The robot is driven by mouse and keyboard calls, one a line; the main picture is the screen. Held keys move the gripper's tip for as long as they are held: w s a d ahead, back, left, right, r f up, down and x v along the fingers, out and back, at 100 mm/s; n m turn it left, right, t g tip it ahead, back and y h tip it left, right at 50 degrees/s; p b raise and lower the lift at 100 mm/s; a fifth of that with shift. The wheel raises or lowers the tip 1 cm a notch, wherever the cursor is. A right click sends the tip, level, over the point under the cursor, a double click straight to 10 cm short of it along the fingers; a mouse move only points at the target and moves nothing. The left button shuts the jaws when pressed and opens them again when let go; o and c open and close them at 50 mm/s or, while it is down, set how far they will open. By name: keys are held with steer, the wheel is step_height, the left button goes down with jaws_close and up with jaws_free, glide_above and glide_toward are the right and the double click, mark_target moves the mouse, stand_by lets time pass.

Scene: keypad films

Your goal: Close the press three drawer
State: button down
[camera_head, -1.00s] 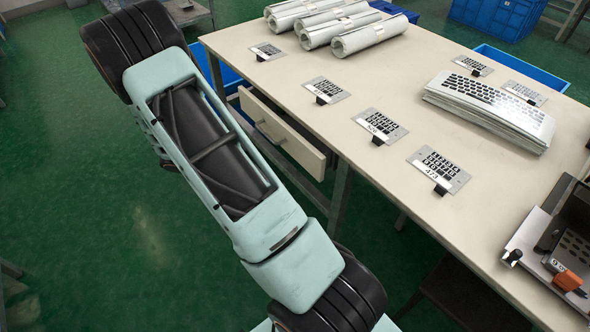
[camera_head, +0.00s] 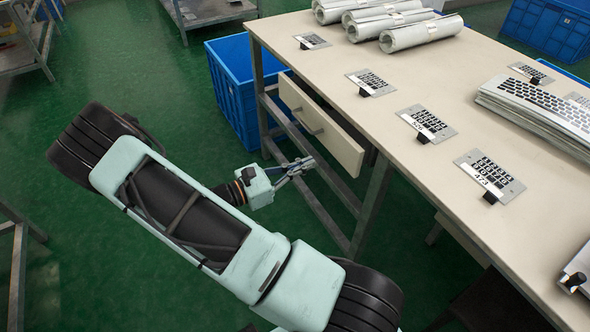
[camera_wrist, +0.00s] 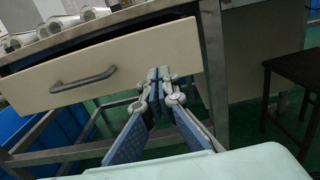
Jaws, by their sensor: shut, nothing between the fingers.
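A cream drawer front (camera_head: 318,122) sticks out from under the near long side of the table in the head view, so the drawer stands partly open. It has a dark bar handle (camera_wrist: 83,79), seen in the wrist view at the left of the front. My gripper (camera_head: 308,163) is below and in front of the drawer in the head view. In the wrist view my gripper (camera_wrist: 158,75) has its fingertips together, empty, and they overlap the right part of the drawer front (camera_wrist: 140,60). Whether they touch it I cannot tell.
The cream worktable (camera_head: 440,200) carries keypad plates (camera_head: 424,124), rolled films (camera_head: 420,35) and a stack of printed sheets (camera_head: 540,112). A blue crate (camera_head: 232,92) stands on the floor behind the drawer. Green floor (camera_head: 150,270) is clear around my arm.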

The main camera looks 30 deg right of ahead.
mark_target(340, 149)
steer(key=d+b, duration=0.1)
steer(key=d, duration=0.6)
steer(key=shift+d+f, duration=0.1)
steer(key=shift+d, duration=0.55)
steer(key=d, duration=0.4)
steer(key=shift+d, duration=0.3)
steer(key=shift+a, duration=0.25)
